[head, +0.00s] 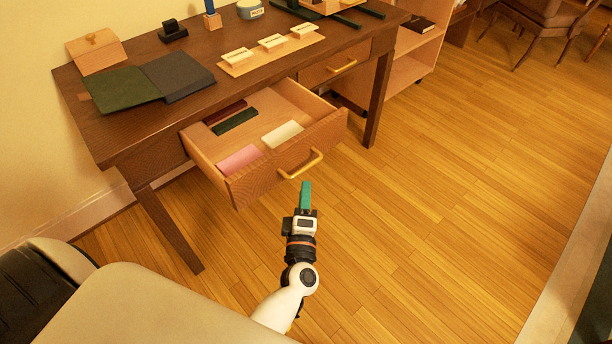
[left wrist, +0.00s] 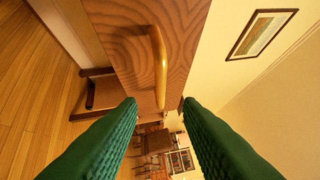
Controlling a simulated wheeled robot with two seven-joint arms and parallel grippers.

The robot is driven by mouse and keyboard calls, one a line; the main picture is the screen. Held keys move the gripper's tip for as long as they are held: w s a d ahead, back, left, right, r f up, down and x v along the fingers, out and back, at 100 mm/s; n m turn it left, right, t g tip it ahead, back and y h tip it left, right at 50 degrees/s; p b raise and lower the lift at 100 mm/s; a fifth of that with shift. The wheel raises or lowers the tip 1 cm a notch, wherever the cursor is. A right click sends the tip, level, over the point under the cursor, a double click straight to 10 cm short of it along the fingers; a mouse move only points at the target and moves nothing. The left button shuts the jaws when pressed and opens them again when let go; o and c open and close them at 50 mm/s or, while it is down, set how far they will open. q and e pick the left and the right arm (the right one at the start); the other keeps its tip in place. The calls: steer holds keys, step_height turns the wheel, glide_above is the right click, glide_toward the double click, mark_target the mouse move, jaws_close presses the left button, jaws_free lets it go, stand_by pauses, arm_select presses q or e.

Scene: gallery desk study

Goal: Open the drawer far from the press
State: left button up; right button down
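The near left drawer (head: 215,158) of the desk stands pulled well out. Pink, cream, dark green and dark red blocks lie in it. Its brass handle (head: 301,165) is on the front panel and also shows in the left wrist view (left wrist: 158,68). My left gripper (head: 305,190) is just in front of this handle, apart from it. In the left wrist view its two green fingers (left wrist: 158,112) are spread with nothing between them. The second drawer (head: 318,75), to the right, is shut, with its own brass handle (head: 345,66). My right gripper is not in view.
The dark desk (head: 130,132) holds a green folder (head: 120,88), a wooden board with several pale blocks (head: 240,69), a black stand (head: 172,31) and a wooden box (head: 97,52). A desk leg (head: 378,100) stands right of the drawers. The floor in front is clear.

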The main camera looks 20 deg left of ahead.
arm_select(q)
steer(key=v, duration=0.3)
steer(key=shift+s+d, duration=0.15)
steer(key=shift+s, duration=0.2)
